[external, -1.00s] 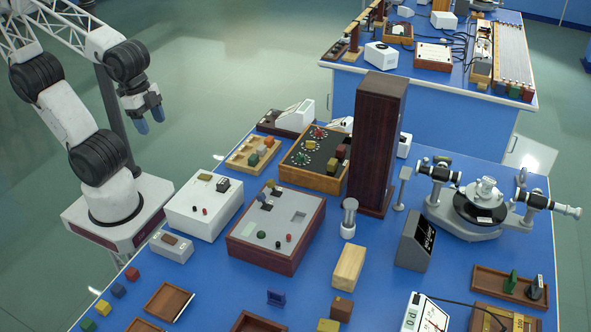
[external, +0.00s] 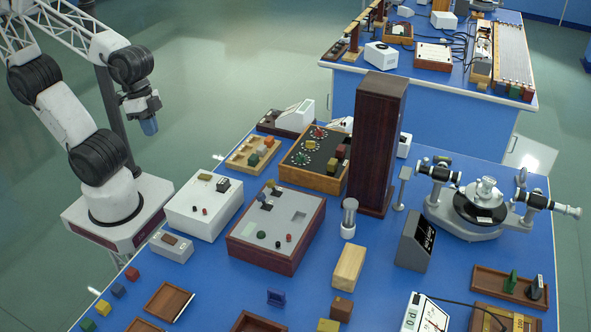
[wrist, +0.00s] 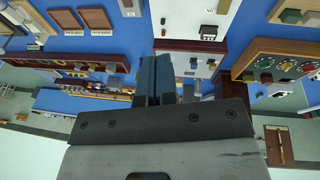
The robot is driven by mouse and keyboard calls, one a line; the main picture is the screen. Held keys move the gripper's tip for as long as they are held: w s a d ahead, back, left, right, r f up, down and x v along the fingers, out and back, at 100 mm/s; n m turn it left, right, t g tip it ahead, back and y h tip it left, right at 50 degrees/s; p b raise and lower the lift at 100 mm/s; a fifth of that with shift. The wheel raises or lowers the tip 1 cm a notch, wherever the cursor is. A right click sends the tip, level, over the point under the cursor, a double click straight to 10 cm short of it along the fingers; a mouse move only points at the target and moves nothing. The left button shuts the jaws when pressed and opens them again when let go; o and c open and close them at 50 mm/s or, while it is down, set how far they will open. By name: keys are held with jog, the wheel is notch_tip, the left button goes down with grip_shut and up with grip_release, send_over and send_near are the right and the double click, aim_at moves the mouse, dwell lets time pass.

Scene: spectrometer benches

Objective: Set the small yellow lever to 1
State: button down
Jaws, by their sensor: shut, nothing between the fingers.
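My gripper (external: 149,126) hangs above the floor left of the blue bench in the external view, well apart from everything on it. Its fingers also show in the wrist view (wrist: 157,80), close together and empty. A small yellow lever (external: 270,184) appears to stand at the back of the grey-topped, dark-red-sided box (external: 264,217). A dark blue lever (external: 262,196) stands just in front of it. The yellow lever's scale and setting are too small to read. I cannot pick it out in the wrist view.
A white instrument box (external: 203,206) stands between my arm and the lever box. A wooden dial box (external: 316,160) with several coloured knobs and a tall dark wooden column (external: 376,145) stand behind. Small cubes and trays lie in front. The air above the bench's left side is clear.

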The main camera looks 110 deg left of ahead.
jog(key=w+a+f+n+t+h, duration=0.1)
jog(key=w+f+n+t+h, duration=0.2)
jog(key=w+n, duration=0.45)
jog(key=w+f+n+t+h, duration=0.2)
jog(key=w+f+n+t, duration=0.2)
jog(key=n, duration=0.7)
jog(key=w+a+f+n+t+y, duration=0.1)
jog(key=a+f+n+y, duration=0.1)
jog(key=a+f+n, duration=0.1)
jog(key=w+a+f+n+t+y, duration=0.1)
jog(key=a+f+n+y, duration=0.1)
jog(key=a+n, duration=0.3)
jog(key=w+a+f+n+t+y, duration=0.2)
jog(key=a+f+n, duration=0.2)
jog(key=n, duration=0.3)
jog(key=shift+a+f, duration=0.1)
jog(key=shift+a, duration=0.25)
jog(key=shift+a+f+n+y, duration=0.3)
jog(key=shift+a+f+n, duration=0.1)
jog(key=shift+a+n, duration=0.05)
send_near(272, 187)
jog(key=shift+w+a+f, duration=0.25)
jog(key=shift+w+f, duration=0.2)
jog(key=shift+w, duration=0.25)
jog(key=shift+w+a+f, duration=0.2)
jog(key=shift+w+f, duration=0.3)
jog(key=shift+w, duration=0.2)
jog(key=shift+w+a+f, duration=0.25)
jog(key=shift+w+f, duration=0.2)
jog(key=shift+w, duration=0.2)
